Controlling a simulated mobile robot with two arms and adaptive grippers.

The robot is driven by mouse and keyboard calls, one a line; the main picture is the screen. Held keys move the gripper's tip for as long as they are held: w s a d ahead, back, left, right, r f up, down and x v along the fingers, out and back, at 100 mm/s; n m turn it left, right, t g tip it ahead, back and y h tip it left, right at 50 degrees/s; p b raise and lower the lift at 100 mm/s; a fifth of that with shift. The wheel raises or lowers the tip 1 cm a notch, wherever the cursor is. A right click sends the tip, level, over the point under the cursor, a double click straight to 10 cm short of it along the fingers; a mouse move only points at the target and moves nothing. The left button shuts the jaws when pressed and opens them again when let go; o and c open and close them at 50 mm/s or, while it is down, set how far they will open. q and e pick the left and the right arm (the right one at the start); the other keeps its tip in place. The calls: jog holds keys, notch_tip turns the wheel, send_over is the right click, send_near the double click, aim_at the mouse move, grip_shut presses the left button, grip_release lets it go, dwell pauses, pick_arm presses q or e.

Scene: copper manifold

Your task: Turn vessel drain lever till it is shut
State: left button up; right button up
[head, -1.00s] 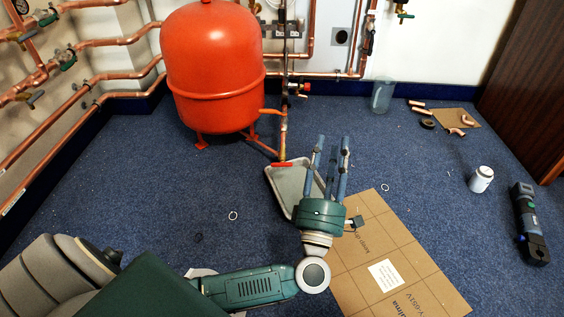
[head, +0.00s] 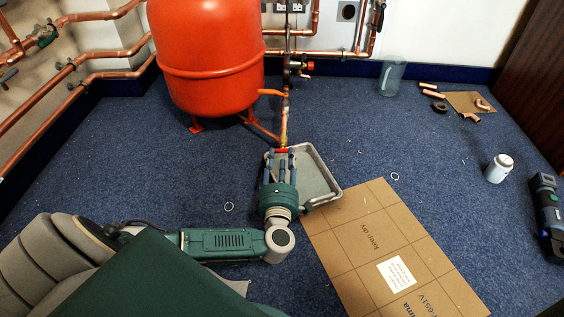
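The red vessel drain lever (head: 282,150) shows at the foot of the copper drain pipe (head: 284,120), beside the orange vessel (head: 207,55). It lies roughly crosswise to the pipe, partly hidden by finger tips. My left gripper (head: 281,158) points away from me toward the lever, its fingers spread apart. The tips are right at the lever in the picture; I cannot tell whether they touch it. My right gripper is out of view.
A grey tray (head: 331,180) lies on the floor under and right of my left gripper. A cardboard sheet (head: 360,225) lies in front of it. A white tub (head: 498,168), a clear container (head: 391,75) and a green-blue tool (head: 549,210) stand or lie to the right. Blue carpet is open at left.

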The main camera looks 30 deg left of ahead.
aim_at(283, 150)
pick_arm(q)
jog(key=shift+b+x, duration=0.3)
jog(key=shift+x, duration=0.7)
jog(key=shift+c, duration=0.5)
jog(key=shift+d, duration=0.1)
grip_shut()
jog(key=shift+r+p, duration=0.25)
jog(key=shift+p, duration=0.15)
jog(key=p, duration=0.1)
jog(key=r+p, duration=0.1)
jog(key=p, duration=0.1)
jog(key=shift+w+r, duration=0.3)
jog(key=m+p, duration=0.1)
jog(key=p, duration=0.3)
jog(key=shift+f, duration=0.2)
jog(key=shift+s+f, duration=0.1)
jog(key=shift+f, duration=0.15)
jog(key=shift+f+m, duration=0.3)
